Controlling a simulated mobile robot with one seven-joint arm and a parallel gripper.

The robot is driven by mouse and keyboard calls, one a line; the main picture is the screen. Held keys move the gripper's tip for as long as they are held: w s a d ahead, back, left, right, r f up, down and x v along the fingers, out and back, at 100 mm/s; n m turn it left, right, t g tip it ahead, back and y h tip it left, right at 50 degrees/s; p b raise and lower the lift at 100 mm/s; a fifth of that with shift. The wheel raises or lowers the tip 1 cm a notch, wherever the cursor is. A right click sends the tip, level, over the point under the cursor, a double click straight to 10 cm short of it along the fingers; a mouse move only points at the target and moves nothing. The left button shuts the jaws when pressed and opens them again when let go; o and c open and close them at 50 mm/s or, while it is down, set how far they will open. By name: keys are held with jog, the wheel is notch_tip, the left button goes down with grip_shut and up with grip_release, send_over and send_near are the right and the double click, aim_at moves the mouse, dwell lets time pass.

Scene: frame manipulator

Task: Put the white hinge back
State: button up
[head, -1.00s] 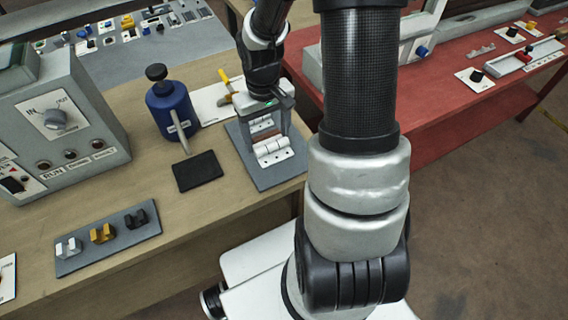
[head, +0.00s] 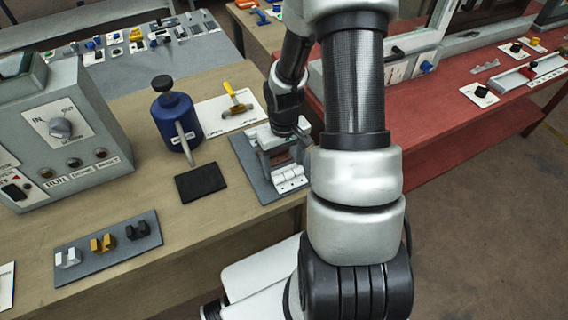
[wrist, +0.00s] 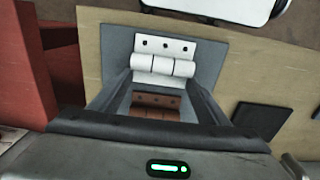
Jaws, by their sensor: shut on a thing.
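The white hinge (head: 291,178) shows at the near right part of a grey plate (head: 262,186). In the wrist view the white hinge (wrist: 165,65) has its barrel and holed leaf in sight, over the grey plate (wrist: 210,58). My gripper (head: 283,165) points down, its fingers at the two ends of the hinge barrel, shut on it. In the wrist view my gripper (wrist: 163,78) frames a brown holed piece (wrist: 155,103) between its fingers. I cannot tell whether the hinge touches the plate.
A blue bottle (head: 177,124), a black pad (head: 202,182) and a card with a yellow-handled tool (head: 236,100) lie left of the plate. A grey rack (head: 92,258) of clips and a control box (head: 62,132) are farther left. A red bench (head: 455,130) stands right.

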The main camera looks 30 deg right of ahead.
aim_at(284, 171)
jog(key=shift+f, duration=0.15)
jog(key=o, duration=1.2)
jog(key=shift+c, duration=0.2)
notch_tip(284, 171, up, 12)
jog(key=shift+r+p, duration=0.25)
jog(key=shift+p, duration=0.2)
